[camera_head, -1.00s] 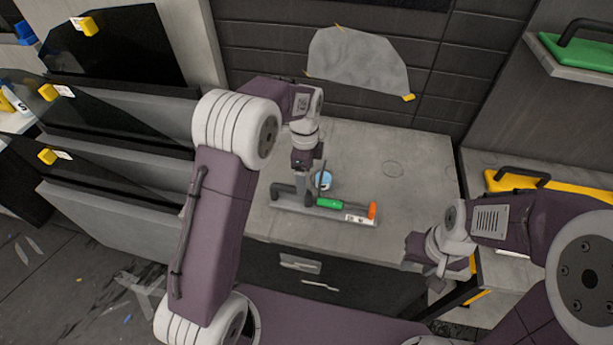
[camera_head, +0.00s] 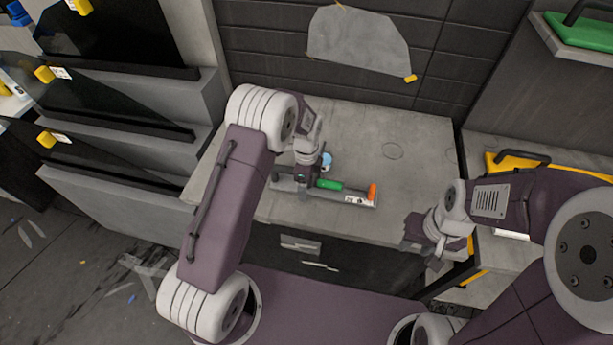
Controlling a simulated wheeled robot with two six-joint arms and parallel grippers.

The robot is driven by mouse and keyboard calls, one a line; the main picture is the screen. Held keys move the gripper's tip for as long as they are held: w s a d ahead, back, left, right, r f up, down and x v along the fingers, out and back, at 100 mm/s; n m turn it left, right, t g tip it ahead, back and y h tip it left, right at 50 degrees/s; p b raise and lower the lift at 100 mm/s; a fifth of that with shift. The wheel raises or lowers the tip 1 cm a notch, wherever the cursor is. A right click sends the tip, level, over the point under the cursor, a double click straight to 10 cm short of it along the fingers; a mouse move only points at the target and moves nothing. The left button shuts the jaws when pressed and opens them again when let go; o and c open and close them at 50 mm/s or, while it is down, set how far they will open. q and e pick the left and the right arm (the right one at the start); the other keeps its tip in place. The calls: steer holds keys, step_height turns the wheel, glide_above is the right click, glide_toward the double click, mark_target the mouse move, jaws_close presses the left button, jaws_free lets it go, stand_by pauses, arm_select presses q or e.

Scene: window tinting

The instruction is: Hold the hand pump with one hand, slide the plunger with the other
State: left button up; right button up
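The hand pump, with a green part (camera_head: 329,184) and an upright orange end (camera_head: 372,193), lies on a long grey tray (camera_head: 345,200) on the worktop. My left gripper (camera_head: 306,188) points down at the left end of the green part, over the tray. My own wrist hides its fingertips, and I cannot tell whether they touch the pump. My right gripper (camera_head: 436,260) hangs in front of the worktop's right front corner, apart from the pump. Its fingers are small and dark, so their opening is unclear.
A small blue round item (camera_head: 326,160) stands behind the pump. The worktop (camera_head: 400,130) is otherwise mostly clear. A yellow case (camera_head: 505,162) with a black handle is at the right. Dark glass panels (camera_head: 110,100) stand in racks at the left.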

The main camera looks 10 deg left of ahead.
arm_select(q)
jaws_close()
stand_by(1.0)
